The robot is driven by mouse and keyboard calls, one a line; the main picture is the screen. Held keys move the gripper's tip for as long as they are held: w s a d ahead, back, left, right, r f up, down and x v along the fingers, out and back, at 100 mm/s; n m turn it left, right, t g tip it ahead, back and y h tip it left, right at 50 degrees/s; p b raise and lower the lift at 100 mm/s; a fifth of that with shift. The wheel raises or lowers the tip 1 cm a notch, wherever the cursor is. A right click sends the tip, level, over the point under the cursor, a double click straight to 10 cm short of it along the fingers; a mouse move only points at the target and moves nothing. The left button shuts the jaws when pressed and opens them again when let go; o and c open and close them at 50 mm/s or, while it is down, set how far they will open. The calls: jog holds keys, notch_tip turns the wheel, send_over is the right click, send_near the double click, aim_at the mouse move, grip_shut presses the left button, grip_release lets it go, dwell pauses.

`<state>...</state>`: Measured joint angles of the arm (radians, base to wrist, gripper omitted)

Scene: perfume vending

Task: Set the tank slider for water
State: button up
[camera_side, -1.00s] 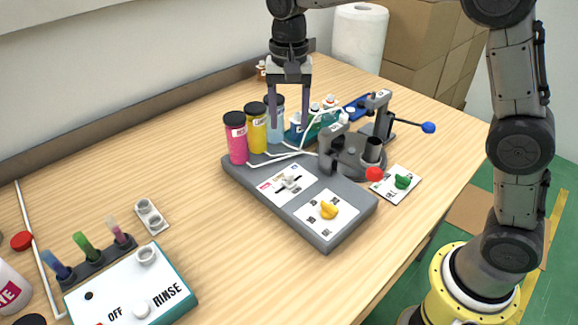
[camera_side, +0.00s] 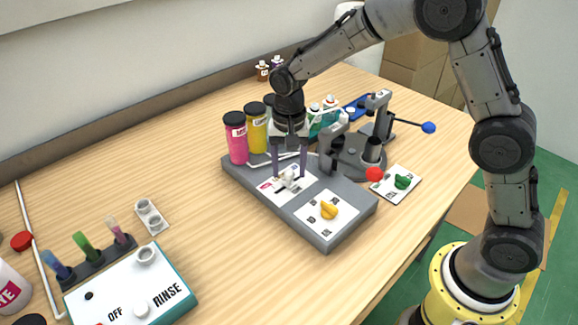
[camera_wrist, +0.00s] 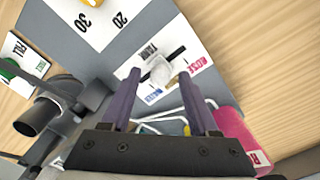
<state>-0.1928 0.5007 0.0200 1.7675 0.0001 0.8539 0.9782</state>
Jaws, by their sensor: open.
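The tank slider (camera_side: 288,179) is a white knob on a white plate (camera_side: 308,181) on the grey base. In the wrist view the slider (camera_wrist: 160,71) sits in a dark slot, near the word TANK. A pink ROSE label (camera_wrist: 201,62) is on the right of the plate, and a blue label (camera_wrist: 154,96), only partly readable, is nearer the fingers. My gripper (camera_side: 290,176) is open and points down, with its fingers either side of the slider. Whether they touch it cannot be told. The knob seems to stand around mid-slot.
Pink (camera_side: 235,138) and yellow (camera_side: 256,128) tanks stand behind the plate; my gripper partly hides the blue one. A yellow knob (camera_side: 329,210) is in front. A press with a blue-tipped lever (camera_side: 428,127) stands right. A rinse box (camera_side: 130,285) is front left.

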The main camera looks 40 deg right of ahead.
grip_shut()
dwell(0.3)
dwell(1.2)
